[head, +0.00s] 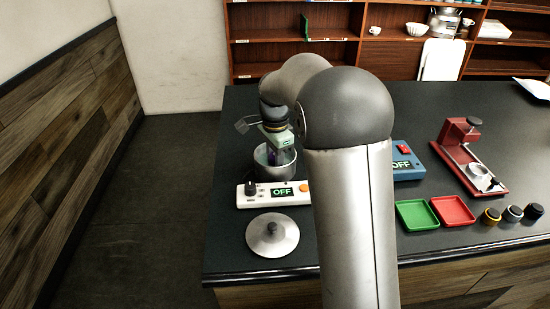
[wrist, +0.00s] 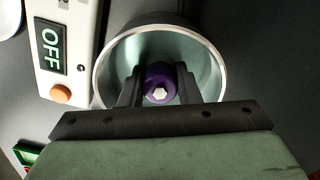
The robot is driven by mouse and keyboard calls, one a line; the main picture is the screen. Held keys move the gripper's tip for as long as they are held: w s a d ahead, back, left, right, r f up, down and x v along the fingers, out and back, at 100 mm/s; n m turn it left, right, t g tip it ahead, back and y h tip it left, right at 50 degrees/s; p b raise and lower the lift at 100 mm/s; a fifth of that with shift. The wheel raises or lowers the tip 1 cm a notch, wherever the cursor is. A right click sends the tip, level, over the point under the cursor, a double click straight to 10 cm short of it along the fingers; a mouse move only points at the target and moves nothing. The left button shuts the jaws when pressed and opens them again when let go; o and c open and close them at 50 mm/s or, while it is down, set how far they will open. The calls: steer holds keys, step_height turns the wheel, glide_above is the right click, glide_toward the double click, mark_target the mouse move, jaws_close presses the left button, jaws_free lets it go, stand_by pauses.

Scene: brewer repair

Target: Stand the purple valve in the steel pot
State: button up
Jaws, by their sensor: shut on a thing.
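The steel pot (head: 262,163) stands on the dark counter, behind a white control box. My gripper (head: 272,150) points down into the pot's opening. In the wrist view the pot (wrist: 213,56) lies under my gripper (wrist: 160,88), whose two fingers are shut on the purple valve (wrist: 156,74). The valve shows a purple round body with a pale hexagonal end facing the camera, and sits within the outline of the pot's rim. Its lower end is hidden, so I cannot tell whether it touches the pot floor. In the head view a little purple shows between the fingers.
The white control box (head: 240,202) reading OFF is close in front of the pot. A pot lid (head: 255,240) lies nearer the counter edge. A blue OFF box (head: 408,172), green tray (head: 416,214), red tray (head: 452,210) and red press (head: 455,140) stand to the right.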

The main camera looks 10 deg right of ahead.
steer(key=shift+f, duration=0.2)
steer(key=o, duration=1.5)
steer(key=shift+o, duration=0.2)
steer(key=shift+r, duration=0.1)
step_height(320, 180, up, 12)
steer(key=p, duration=0.9)
steer(key=shift+p, duration=0.3)
steer(key=s+f+n, duration=0.2)
steer(key=s+n, duration=1.2)
steer(key=s, duration=1.7)
steer(key=shift+s+f+n+t, duration=0.2)
steer(key=shift+f+n+t, duration=0.05)
steer(key=shift+n+t, duration=0.15)
